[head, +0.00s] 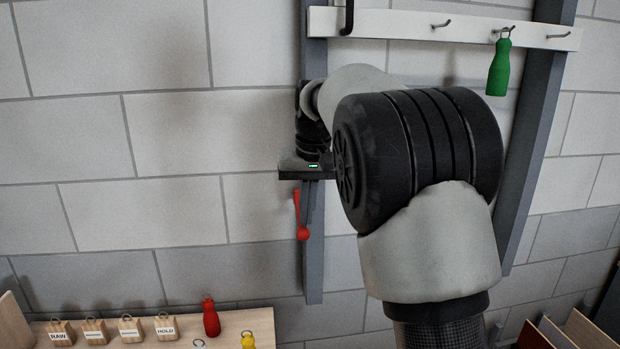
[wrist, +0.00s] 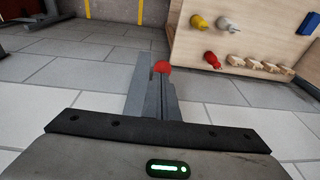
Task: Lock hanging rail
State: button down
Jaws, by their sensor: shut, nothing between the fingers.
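The white hanging rail (head: 460,28) runs across the two grey upright battens at the top of the head view, with several hooks on it. A red lever (head: 298,205) with a round knob points down beside the left batten (head: 314,260). The red knob (wrist: 161,67) also shows in the wrist view, beyond my fingers. My gripper (head: 310,195) is shut and empty, pointing down in front of the left batten, just right of the lever. My arm hides part of the left batten and the area below the rail. I cannot tell whether my fingers touch the lever.
A green bottle-shaped tag (head: 498,72) hangs from a rail hook. A wooden board (head: 120,342) at lower left holds several labelled blocks, a red bottle-shaped piece (head: 211,318) and a yellow one (head: 248,341). The wall left of the batten is clear.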

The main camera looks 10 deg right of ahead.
jog(key=v, duration=1.2)
jog(key=shift+r, duration=0.35)
jog(key=shift+s+d, duration=0.1)
jog(key=shift+d, duration=0.05)
jog(key=s, duration=1.5)
jog(key=s+d+f+t, duration=0.3)
jog(key=s+f, duration=1.2)
jog(key=shift+d+h, duration=0.2)
jog(key=shift+h, duration=0.1)
